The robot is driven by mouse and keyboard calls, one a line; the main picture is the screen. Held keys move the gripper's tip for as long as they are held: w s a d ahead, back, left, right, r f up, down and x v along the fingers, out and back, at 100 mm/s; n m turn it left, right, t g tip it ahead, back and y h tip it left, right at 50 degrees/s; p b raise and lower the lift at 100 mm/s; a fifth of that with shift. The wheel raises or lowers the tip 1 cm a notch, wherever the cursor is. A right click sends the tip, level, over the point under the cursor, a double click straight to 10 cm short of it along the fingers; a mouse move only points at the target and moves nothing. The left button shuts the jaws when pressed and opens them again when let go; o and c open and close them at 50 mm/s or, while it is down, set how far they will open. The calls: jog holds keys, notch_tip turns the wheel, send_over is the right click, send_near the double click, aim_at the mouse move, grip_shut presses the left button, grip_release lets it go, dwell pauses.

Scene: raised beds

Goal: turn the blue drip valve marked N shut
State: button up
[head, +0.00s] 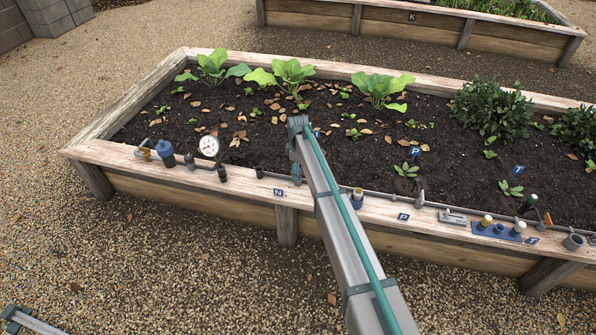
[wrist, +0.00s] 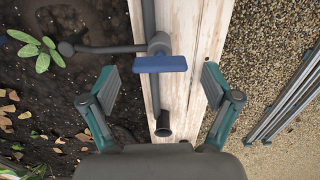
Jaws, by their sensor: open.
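The blue valve handle (wrist: 160,64) shows in the wrist view, on a grey valve body (wrist: 159,43) on the bed's plank. The flat handle lies across the grey pipe that runs along the plank and roughly in line with a side pipe reaching left over the soil. My gripper (wrist: 160,82) is open, one finger on each side of the handle with wide gaps, not touching it. In the head view my gripper (head: 296,172) hangs over the front plank beside the N plate (head: 279,193); the handle is hidden there behind my arm.
A dark cup (wrist: 163,125) stands on the plank close to the gripper. A gauge (head: 209,146) and blue-capped fitting (head: 165,150) stand farther left. Right of my arm are a P plate (head: 403,217) and a blue block with knobs (head: 498,230). Leafy plants grow behind.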

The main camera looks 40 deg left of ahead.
jog(key=shift+f, duration=0.45)
jog(key=c, duration=1.2)
jog(key=shift+o, duration=0.3)
